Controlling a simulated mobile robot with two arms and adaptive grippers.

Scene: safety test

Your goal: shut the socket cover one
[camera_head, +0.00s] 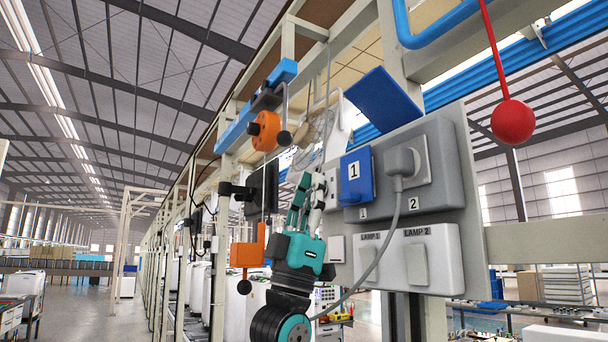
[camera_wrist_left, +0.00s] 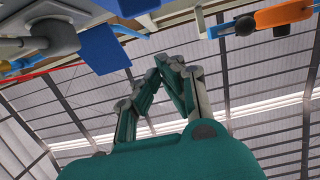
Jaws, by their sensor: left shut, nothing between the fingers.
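The blue socket cover one (camera_head: 357,175), marked 1, hangs down over the left socket of a grey box (camera_head: 442,160). It looks down or nearly so; I cannot tell if it sits flush. A second blue cover (camera_head: 385,97) stands raised above the right socket, where a grey plug (camera_head: 402,164) with a cable is inserted. My left gripper (camera_head: 307,185) points up, just left of cover one, with a visible gap in the picture. In the left wrist view its fingertips (camera_wrist_left: 172,65) meet, empty, near a blue cover (camera_wrist_left: 105,50). My right gripper is not in view.
A white lamp switch box (camera_head: 410,258) is mounted under the socket box. The plug's cable hangs in front of it. Orange blocks (camera_head: 265,130) are left of my gripper. A red ball (camera_head: 512,121) hangs at the right.

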